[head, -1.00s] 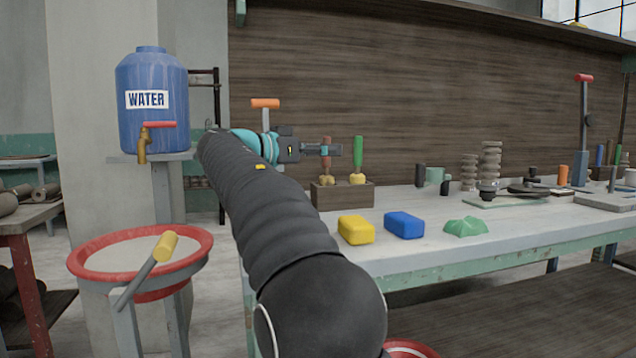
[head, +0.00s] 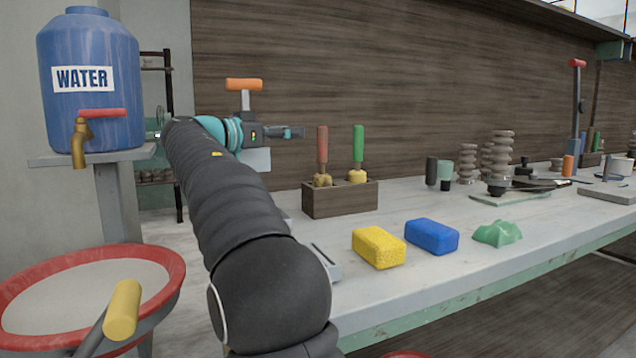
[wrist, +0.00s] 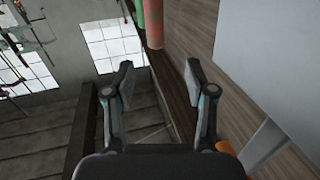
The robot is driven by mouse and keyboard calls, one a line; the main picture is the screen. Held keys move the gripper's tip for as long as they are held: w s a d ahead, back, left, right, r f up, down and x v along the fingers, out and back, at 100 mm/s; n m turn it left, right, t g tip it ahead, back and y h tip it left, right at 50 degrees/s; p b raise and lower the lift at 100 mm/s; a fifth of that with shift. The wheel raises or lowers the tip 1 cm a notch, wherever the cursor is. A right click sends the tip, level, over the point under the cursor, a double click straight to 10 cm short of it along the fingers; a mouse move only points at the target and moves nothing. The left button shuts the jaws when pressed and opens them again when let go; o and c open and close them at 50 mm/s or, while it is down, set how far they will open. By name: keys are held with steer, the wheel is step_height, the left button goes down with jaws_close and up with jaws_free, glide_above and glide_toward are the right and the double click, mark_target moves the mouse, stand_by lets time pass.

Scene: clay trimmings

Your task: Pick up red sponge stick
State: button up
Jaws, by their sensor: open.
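The red sponge stick (head: 322,146), with a red-brown handle and a yellow sponge end down, stands upright in a wooden holder (head: 346,202) on the workbench. A green sponge stick (head: 358,146) stands to its right in the same holder. My gripper (head: 298,132) is open and empty, left of the red handle in the head view, pointing right at about the height of its upper part. In the wrist view the open fingers (wrist: 159,80) show with nothing between them. The red-brown handle (wrist: 154,27) appears beyond them at the top, beside the green handle (wrist: 139,10).
A yellow sponge (head: 379,248), a blue sponge (head: 431,237) and a green lump (head: 497,233) lie on the bench (head: 450,290). An orange-topped tool (head: 244,85) stands behind my arm. A blue water tank (head: 90,110) and a red-rimmed basin (head: 85,262) are at left.

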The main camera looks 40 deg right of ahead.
mark_target(318, 130)
steer(key=shift+s+d+p, duration=0.2)
steer(key=shift+d+p, duration=0.5)
steer(key=shift+d, duration=4.35)
jaws_close()
